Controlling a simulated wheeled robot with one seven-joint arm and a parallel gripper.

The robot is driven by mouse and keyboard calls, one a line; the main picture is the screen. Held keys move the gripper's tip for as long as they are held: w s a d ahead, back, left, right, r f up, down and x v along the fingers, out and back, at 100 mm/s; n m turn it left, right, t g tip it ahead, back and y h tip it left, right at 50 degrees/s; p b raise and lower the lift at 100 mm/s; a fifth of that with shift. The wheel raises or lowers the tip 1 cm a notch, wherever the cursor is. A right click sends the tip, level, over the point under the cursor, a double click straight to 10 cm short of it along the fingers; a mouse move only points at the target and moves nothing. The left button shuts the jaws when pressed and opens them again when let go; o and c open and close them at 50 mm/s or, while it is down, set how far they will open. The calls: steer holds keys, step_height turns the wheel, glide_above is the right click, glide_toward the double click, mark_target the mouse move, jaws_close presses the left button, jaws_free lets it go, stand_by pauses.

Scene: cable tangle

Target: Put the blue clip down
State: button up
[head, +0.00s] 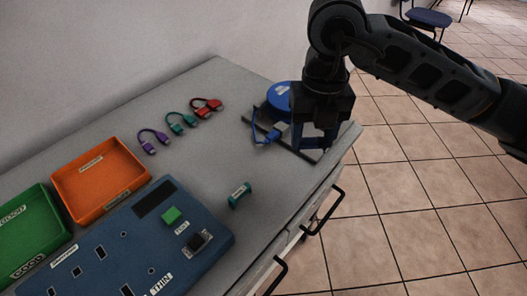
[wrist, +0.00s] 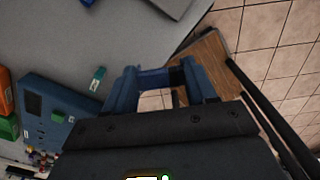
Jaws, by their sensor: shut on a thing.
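My gripper (head: 318,142) is over the right end of the grey table, next to a dark stand with a round blue top (head: 279,96). In the wrist view, my gripper (wrist: 163,84) is shut on the blue clip (wrist: 153,77), which spans the gap between the blue fingers, with a dark part at its right end. In the head view the fingers and wrist hide most of the clip. I cannot tell whether the clip touches the table.
A teal spool (head: 240,194) lies near the table's front edge. A blue panel (head: 140,240), an orange tray (head: 100,178) and a green tray (head: 30,228) are at left. Purple (head: 153,139), teal (head: 180,122) and red (head: 206,107) cables lie behind. The table's middle is clear.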

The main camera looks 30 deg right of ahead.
glide_above(271, 168)
step_height(271, 168, down, 5)
steer(key=shift+r+p, duration=0.15)
steer(key=shift+p, duration=0.3)
steer(key=shift+f, duration=2)
steer(key=shift+f, duration=0.2)
steer(key=o, duration=1.1)
steer(key=shift+r, duration=0.1)
steer(key=shift+c, duration=0.2)
step_height(271, 168, up, 12)
steer(key=shift+r, duration=0.15)
steer(key=shift+s+a, duration=0.1)
steer(key=shift+a, duration=0.05)
